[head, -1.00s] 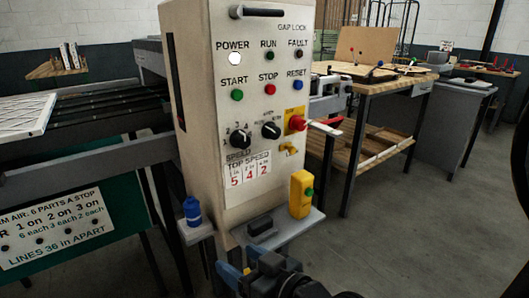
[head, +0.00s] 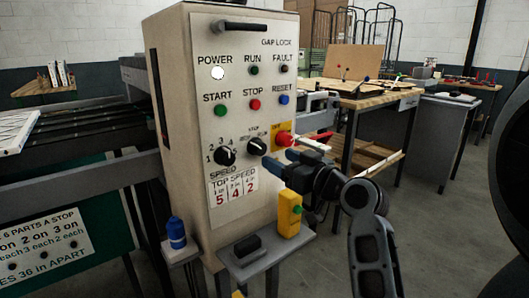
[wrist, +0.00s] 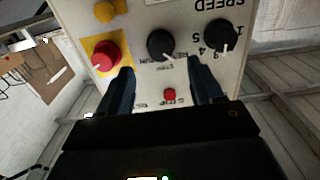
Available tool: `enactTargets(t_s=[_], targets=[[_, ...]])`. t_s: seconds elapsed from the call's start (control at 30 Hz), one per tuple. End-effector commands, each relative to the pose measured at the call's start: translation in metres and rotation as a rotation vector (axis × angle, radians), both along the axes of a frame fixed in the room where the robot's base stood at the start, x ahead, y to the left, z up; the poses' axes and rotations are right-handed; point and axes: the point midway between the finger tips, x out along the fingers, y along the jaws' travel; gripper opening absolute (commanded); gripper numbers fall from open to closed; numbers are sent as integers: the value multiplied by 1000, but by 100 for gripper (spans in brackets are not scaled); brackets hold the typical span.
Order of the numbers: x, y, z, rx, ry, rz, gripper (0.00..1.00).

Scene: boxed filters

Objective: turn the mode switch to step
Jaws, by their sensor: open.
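The mode switch (head: 257,146) is a black round knob on the cream control panel, between the speed knob (head: 225,155) and the red stop button (head: 285,139). In the wrist view, upside down, the mode switch (wrist: 160,45) lies just beyond the fingertips, roughly centred between them. Its white mark points down and slightly right there; the small labels around it are too blurred to read surely. My gripper (head: 284,161) is open and empty in front of the panel, just below right of the switch in the head view. Its two fingers (wrist: 160,73) appear apart from the knob.
The red stop button (wrist: 105,55) is close beside the left finger in the wrist view. A blue bottle (head: 176,233) is left. Workbenches stand behind right.

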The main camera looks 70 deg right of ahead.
Motion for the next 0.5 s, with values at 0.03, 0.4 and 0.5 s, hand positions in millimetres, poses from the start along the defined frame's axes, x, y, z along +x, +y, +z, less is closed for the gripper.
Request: enactTargets(t_s=[0.03, 0.4, 0.5], targets=[[4, -3, 1, 0, 0, 1, 65], [50, -30, 1, 1, 1, 1, 65], [58, -35, 1, 2, 0, 1, 65]])
